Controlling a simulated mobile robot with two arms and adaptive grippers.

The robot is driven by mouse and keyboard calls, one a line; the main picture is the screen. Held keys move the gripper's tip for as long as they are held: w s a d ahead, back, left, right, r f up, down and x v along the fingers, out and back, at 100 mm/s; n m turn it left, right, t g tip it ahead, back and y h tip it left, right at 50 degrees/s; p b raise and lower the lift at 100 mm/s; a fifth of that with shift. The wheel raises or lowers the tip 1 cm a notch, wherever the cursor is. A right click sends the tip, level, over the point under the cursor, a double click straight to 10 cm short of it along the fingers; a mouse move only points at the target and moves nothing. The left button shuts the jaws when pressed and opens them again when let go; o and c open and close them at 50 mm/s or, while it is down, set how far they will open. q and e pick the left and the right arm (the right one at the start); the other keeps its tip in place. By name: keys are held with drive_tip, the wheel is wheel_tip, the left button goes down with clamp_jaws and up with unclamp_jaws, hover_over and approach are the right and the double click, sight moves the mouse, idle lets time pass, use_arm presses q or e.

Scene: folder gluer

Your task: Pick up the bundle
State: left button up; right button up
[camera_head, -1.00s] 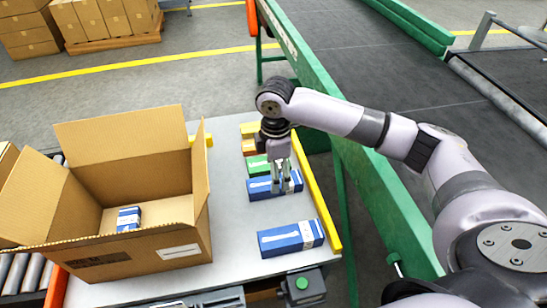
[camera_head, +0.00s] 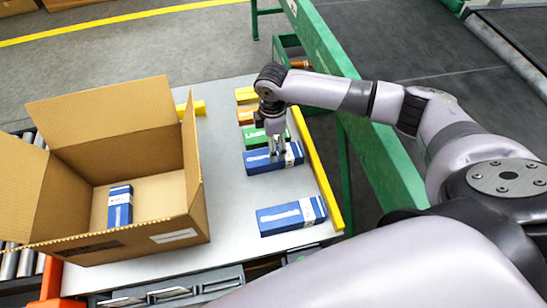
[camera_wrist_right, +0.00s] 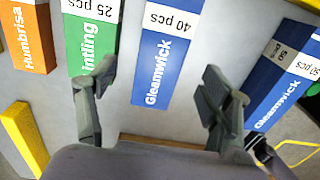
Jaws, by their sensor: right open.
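A blue bundle (camera_head: 262,161) with a white band lies on the grey table, below my right gripper (camera_head: 277,151). In the right wrist view this bundle (camera_wrist_right: 165,50) reads "Gleamwick" and "40 pcs". There my right gripper (camera_wrist_right: 158,78) is open, with one finger on each side of the bundle's outline; I cannot tell whether they touch it. A second blue bundle (camera_head: 290,216) lies nearer the table's front, and it also shows at the right of the wrist view (camera_wrist_right: 284,82). My left gripper is out of view.
A green bundle (camera_head: 256,138) and an orange one (camera_head: 246,116) lie behind. An open carton (camera_head: 185,215) at left holds one blue bundle (camera_head: 120,207). A yellow rail (camera_head: 318,175) edges the table's right side, beside a green conveyor frame (camera_head: 385,165).

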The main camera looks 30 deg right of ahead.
wheel_tip(320, 180, down, 6)
drive_tip(key=shift+s+f, duration=0.15)
drive_tip(key=shift+f, duration=0.1)
drive_tip(key=shift+c, duration=0.5)
drive_tip(key=shift+d, duration=0.1)
drive_tip(key=c, duration=1.3)
